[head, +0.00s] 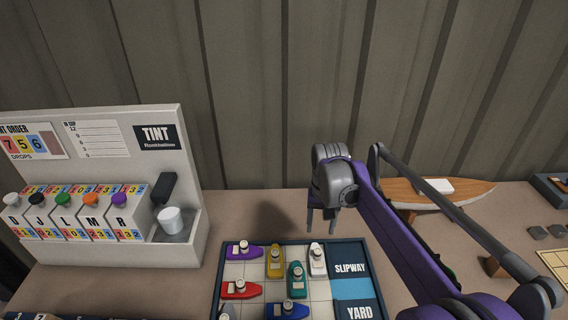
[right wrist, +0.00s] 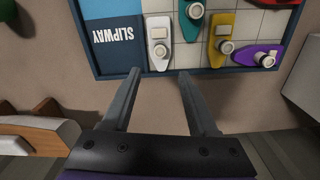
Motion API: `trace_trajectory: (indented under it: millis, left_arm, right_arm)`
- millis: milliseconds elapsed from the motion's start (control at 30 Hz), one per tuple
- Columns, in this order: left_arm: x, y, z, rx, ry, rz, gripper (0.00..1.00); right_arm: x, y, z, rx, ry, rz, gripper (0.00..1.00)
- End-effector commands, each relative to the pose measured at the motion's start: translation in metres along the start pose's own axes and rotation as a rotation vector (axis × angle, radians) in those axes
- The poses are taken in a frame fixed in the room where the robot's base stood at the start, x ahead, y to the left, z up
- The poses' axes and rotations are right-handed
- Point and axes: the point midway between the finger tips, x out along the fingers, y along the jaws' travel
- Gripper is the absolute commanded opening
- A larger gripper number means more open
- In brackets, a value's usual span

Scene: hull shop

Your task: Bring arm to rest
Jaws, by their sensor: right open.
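My right arm (head: 400,235) comes in from the lower right of the head view. My right gripper (head: 322,221) points down behind the far edge of the board, above the bench, and is open with nothing between its fingers. In the right wrist view its two fingers (right wrist: 156,95) stand apart, with the white boat (right wrist: 159,42) just beyond them on the board, apart from them as far as I can tell. My left gripper does not show.
The gridded board (head: 262,243) holds several small coloured boats beside its SLIPWAY panel (head: 350,268). A tint stand (head: 190,190) with several dispensers and a white cup (head: 171,220) is at left. A wooden hull (head: 470,194) lies behind my arm. A corrugated wall (head: 260,90) closes the back.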

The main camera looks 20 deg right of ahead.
Motion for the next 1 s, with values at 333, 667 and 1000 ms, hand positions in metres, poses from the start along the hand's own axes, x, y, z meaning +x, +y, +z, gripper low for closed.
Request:
trace_trajectory:
  millis: [333, 667, 1000]
  left_arm:
    - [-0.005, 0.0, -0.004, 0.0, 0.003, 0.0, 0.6]
    - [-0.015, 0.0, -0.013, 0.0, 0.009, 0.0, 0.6]
    - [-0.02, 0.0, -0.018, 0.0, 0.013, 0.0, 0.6]
  right_arm:
    - [-0.013, 0.0, 0.052, -0.083, 0.093, -0.025, 0.6]
    - [0.002, 0.013, 0.165, -0.266, 0.309, -0.07, 0.6]
    - [0.04, 0.026, 0.229, -0.379, 0.453, -0.092, 0.6]
